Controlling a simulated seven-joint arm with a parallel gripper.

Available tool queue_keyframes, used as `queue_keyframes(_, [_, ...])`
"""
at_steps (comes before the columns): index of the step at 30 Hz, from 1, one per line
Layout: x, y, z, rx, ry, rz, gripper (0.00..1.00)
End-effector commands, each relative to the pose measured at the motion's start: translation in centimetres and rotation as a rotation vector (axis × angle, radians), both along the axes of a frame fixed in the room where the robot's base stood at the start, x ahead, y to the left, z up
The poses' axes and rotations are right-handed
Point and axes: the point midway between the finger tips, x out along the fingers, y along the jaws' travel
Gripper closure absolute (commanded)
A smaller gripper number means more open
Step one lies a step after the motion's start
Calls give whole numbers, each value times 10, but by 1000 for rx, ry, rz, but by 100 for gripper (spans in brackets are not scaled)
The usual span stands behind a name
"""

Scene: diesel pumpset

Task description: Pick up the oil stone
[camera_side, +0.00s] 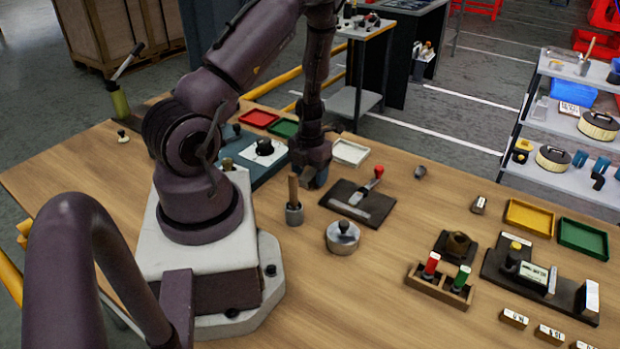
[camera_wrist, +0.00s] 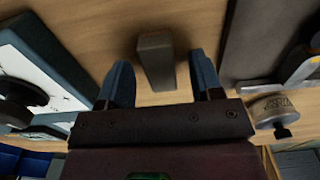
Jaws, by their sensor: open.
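A grey-brown rectangular block, which looks like the oil stone (camera_wrist: 156,62), lies on the wooden table in the wrist view. My gripper (camera_wrist: 161,72) is open, with one blue-grey finger on each side of the block. There is a visible gap between each finger and the block; I cannot tell how far above the table the fingertips are. In the side view my gripper (camera_side: 316,172) is low over the table, between the blue-grey box and the dark board. The block is not discernible there and seems hidden by the gripper.
The blue-grey box (camera_side: 268,172) with a white plate is left of my gripper. The dark board (camera_side: 352,209) with a red-handled tool is to the right. A cup with a wooden handle (camera_side: 294,212) and a round metal pot (camera_side: 342,240) stand in front. A white tray (camera_side: 350,152) lies behind.

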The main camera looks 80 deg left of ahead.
Motion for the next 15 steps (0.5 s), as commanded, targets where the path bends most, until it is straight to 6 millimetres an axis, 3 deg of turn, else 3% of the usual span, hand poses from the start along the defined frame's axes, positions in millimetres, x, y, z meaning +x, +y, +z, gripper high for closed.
queue_keyframes(6, [0,0,0,0,0,-1,43])
queue_keyframes(13, [0,0,0,0,0,-1,96])
queue_keyframes(15, [0,0,0,1,-1,-1,96])
